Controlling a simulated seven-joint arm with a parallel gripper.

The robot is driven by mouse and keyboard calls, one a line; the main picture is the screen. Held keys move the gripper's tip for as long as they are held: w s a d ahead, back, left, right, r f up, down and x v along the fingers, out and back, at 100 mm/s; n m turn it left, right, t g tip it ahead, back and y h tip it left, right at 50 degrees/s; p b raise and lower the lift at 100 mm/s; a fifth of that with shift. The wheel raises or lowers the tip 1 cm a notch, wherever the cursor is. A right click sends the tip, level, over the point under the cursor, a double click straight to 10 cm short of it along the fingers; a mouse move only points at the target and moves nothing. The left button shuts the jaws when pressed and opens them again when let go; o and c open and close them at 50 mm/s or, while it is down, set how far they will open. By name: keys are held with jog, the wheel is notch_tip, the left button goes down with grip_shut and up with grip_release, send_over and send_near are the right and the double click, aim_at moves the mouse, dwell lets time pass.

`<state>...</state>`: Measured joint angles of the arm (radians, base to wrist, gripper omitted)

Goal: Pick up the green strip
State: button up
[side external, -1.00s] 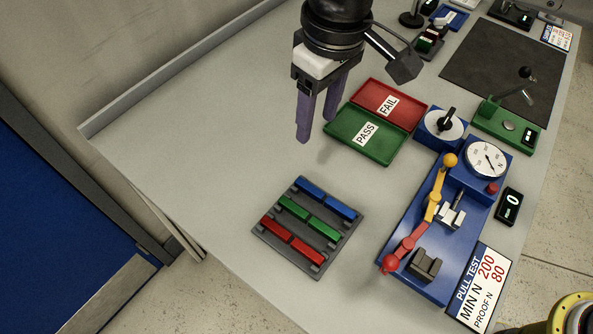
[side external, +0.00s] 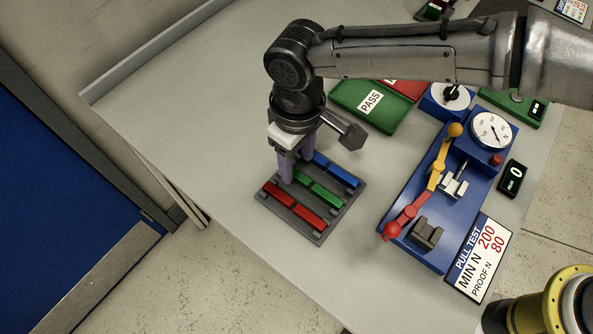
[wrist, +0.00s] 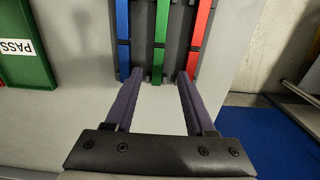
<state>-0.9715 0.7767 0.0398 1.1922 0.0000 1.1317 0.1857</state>
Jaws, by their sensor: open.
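The green strip (side external: 319,190) lies in the middle row of a dark grey rack (side external: 339,214), between a blue strip (side external: 338,171) and a red strip (side external: 295,206). In the wrist view the green strip (wrist: 160,35) runs up the picture, just beyond and between the fingertips. My gripper (side external: 297,176) is low at the left end of the rack, over or beside it; I cannot tell the exact height. In the wrist view my gripper (wrist: 159,78) is open with nothing between its fingers. The far-left end of the green strip is partly hidden by the fingers in the side view.
A green PASS tray (side external: 365,117) and a red FAIL tray lie behind the rack. A blue pull-test stand (side external: 437,210) with a gauge and a yellow and red lever stands to the right. The table left of the rack is clear.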

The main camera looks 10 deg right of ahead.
aim_at(296, 173)
jog(key=f, duration=0.4)
jog(key=shift+w+f, duration=0.1)
jog(key=shift+w, duration=0.2)
jog(key=shift+c, duration=0.2)
grip_shut()
